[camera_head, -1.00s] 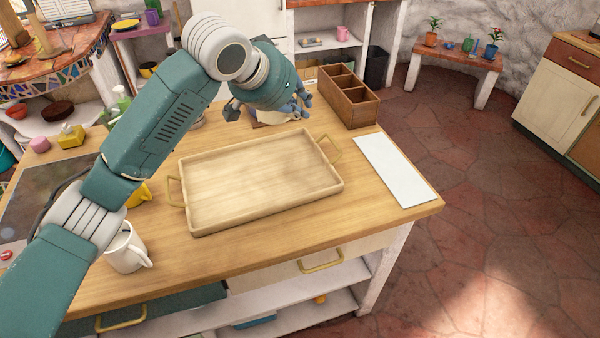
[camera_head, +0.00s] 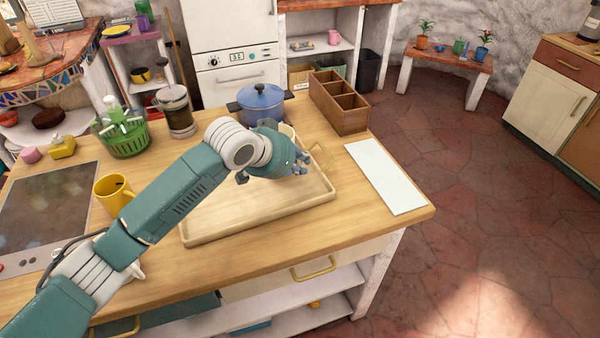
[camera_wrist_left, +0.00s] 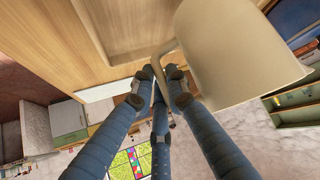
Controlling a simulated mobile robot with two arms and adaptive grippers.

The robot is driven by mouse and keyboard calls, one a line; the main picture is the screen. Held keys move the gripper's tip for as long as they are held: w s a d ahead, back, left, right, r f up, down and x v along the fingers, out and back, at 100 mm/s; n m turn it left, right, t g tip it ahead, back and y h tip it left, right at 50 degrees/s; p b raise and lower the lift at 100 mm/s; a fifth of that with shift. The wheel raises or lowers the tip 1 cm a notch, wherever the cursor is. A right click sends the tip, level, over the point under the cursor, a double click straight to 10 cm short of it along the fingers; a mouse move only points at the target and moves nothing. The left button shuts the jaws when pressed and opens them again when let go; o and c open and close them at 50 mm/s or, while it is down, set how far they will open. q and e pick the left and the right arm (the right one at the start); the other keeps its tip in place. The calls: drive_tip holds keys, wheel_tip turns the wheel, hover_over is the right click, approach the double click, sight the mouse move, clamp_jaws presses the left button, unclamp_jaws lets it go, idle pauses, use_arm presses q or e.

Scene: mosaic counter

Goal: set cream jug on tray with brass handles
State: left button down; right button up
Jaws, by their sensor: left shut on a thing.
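The cream jug (camera_wrist_left: 235,50) fills the upper right of the left wrist view, with its handle between my fingers. In the head view only a pale bit of the jug (camera_head: 287,131) shows behind my left gripper (camera_head: 298,166). That gripper is shut on the jug's handle, over the far right part of the wooden tray (camera_head: 262,222). I cannot tell whether the jug's base touches the tray. One brass handle (camera_head: 321,157) shows at the tray's right end; my arm hides the left end. My right gripper is not in view.
A blue pot (camera_head: 262,104) stands behind the tray, with a wooden divided box (camera_head: 340,103) to its right. A white board (camera_head: 387,178) lies right of the tray. A yellow mug (camera_head: 112,193) and green basket (camera_head: 122,138) stand left. Most of the tray's visible floor is clear.

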use_arm(q)
wheel_tip(320, 180, down, 4)
drive_tip(key=shift+r+p, duration=0.2)
drive_tip(key=shift+p, duration=0.1)
drive_tip(key=shift+f, duration=0.2)
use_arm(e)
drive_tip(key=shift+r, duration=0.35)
use_arm(q)
drive_tip(key=shift+f, duration=0.15)
drive_tip(key=c, duration=1.9)
unclamp_jaws()
drive_tip(key=shift+o, duration=1.1)
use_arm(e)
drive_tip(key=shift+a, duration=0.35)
use_arm(q)
drive_tip(key=shift+r, duration=0.2)
drive_tip(key=b+v, duration=0.1)
drive_tip(key=v, duration=1.1)
drive_tip(key=shift+b, duration=0.3)
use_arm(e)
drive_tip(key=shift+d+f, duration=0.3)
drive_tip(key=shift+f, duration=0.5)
